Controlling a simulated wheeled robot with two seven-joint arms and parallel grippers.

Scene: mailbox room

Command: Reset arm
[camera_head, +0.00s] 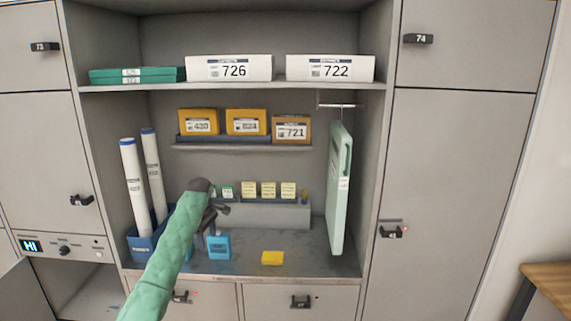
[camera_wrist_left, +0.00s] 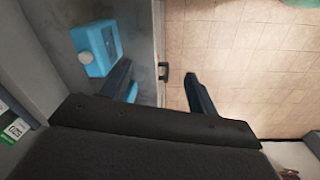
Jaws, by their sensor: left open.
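My left arm, in a green sleeve, reaches up from the lower left of the head view. Its dark left gripper (camera_head: 212,222) is inside the lower shelf bay, in front of the row of small boxes. In the left wrist view the gripper (camera_wrist_left: 163,88) shows two dark blue fingers spread apart with nothing between them. A blue container (camera_head: 219,246) stands on the bottom shelf just below the gripper. It also shows in the wrist view (camera_wrist_left: 98,50), to the left of the fingers and apart from them. My right gripper is not in view.
A blue bin (camera_head: 143,245) with two white tubes stands at the left. A yellow block (camera_head: 273,258) lies on the bottom shelf (camera_head: 305,262). A pale green case (camera_head: 338,190) hangs at the right. Parcels fill the upper shelves. Locker doors flank the bay.

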